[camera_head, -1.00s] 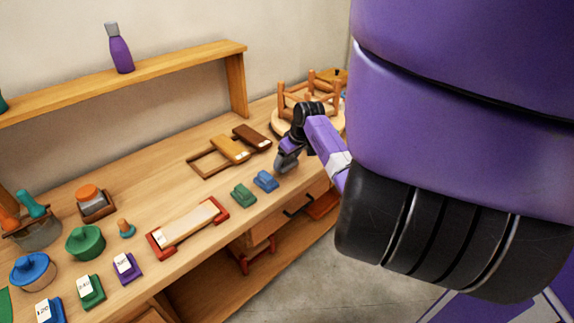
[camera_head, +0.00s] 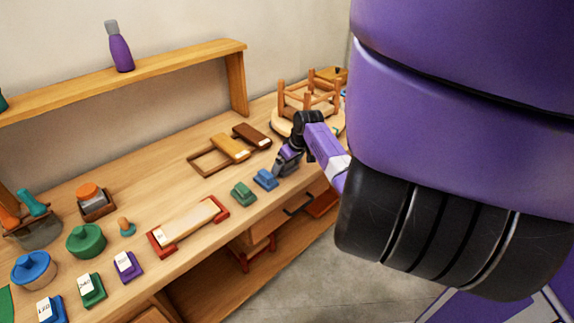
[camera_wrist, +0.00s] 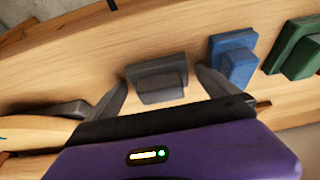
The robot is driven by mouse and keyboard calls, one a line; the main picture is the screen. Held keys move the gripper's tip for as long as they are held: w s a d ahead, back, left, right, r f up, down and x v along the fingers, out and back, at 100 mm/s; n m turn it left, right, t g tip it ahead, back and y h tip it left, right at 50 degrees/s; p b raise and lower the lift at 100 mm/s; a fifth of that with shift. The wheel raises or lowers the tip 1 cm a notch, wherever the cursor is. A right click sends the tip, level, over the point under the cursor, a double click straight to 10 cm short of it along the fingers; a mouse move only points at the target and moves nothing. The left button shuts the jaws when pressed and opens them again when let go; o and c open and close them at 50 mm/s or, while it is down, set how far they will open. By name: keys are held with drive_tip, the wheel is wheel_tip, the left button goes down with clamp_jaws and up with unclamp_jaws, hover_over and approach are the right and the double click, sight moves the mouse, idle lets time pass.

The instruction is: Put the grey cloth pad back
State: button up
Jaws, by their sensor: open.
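The grey cloth pad (camera_wrist: 158,80) is a dark grey block with a raised grip, lying on the wooden bench top in the wrist view. My gripper (camera_wrist: 161,74) is open, with one finger on each side of the pad. A small gap shows beside the fingers; I cannot tell whether either touches it. In the head view my gripper (camera_head: 286,163) is low over the bench near its front edge, right of the blue pad (camera_head: 265,180). There the grey pad is hard to tell from the gripper.
The blue pad (camera_wrist: 233,58) and green pad (camera_wrist: 296,48) sit close to the right in the wrist view. A wooden frame with blocks (camera_head: 230,149) lies behind. An upturned stool (camera_head: 308,95) stands at the far right end. A red-ended holder (camera_head: 188,226) lies farther left.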

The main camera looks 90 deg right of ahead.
drive_tip(key=shift+r, duration=0.1)
drive_tip(key=b+v, duration=0.1)
drive_tip(key=v, duration=1.1)
drive_tip(key=shift+b, duration=0.4)
drive_tip(key=shift+w+d+r, duration=0.1)
